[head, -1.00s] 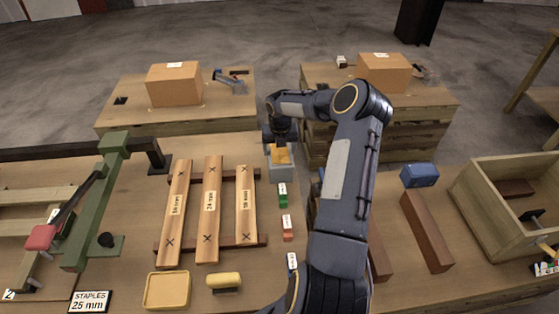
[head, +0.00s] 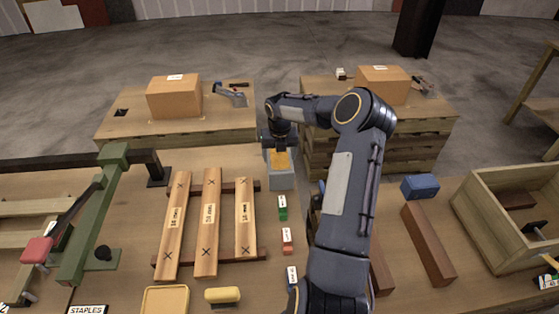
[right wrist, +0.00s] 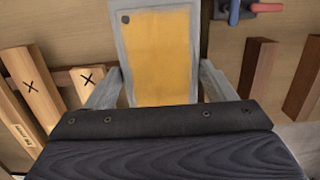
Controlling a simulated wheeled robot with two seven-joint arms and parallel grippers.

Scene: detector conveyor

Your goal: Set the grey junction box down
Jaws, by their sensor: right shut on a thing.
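The grey junction box (head: 281,179) has a yellow-orange lid and is near the far edge of the table, beyond the green block. My right gripper (head: 280,152) reaches it from above and is shut on it. In the right wrist view the junction box (right wrist: 165,60) sits between the two grey fingers, its yellow face towards the camera. Its lower part is hidden there by the gripper body. I cannot tell whether its underside touches the table. My left gripper is not in view.
Green (head: 282,212) and orange (head: 287,240) labelled blocks stand in a line nearer me. Wooden boards (head: 209,222) lie to the left. Brown bars (head: 428,243), a blue box (head: 420,186) and an open wooden crate (head: 476,222) are to the right.

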